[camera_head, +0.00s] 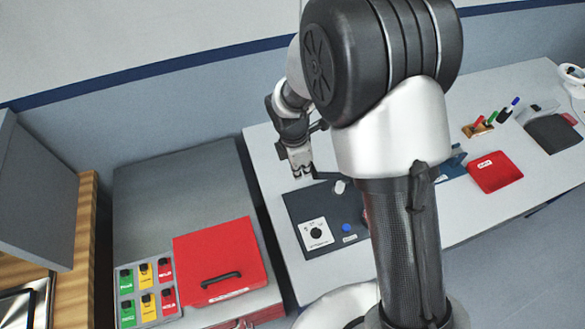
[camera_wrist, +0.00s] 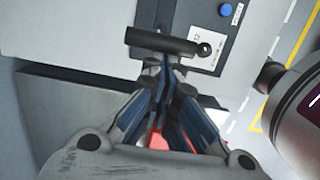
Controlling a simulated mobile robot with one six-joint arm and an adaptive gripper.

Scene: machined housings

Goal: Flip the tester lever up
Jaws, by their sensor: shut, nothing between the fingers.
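The tester is a dark panel (camera_head: 333,232) on the light bench, with a white dial plate (camera_head: 316,234) and a blue button (camera_head: 346,227). In the wrist view its panel (camera_wrist: 180,15) lies at the top, with the blue button (camera_wrist: 225,10). A dark bar, which looks like the lever (camera_wrist: 150,40), crosses just beyond my fingertips. My gripper (camera_wrist: 166,62) is shut and empty; I cannot tell whether it touches the bar. In the head view my gripper (camera_head: 301,172) points down at the panel's far left corner. The lever's base is not clear.
A red lidded box (camera_head: 218,260) and a block of coloured buttons (camera_head: 147,290) are on the grey cabinet at left. A red tray (camera_head: 495,172), pens (camera_head: 508,110) and a dark folder (camera_head: 553,135) lie on the bench's right. My arm hides the bench's middle.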

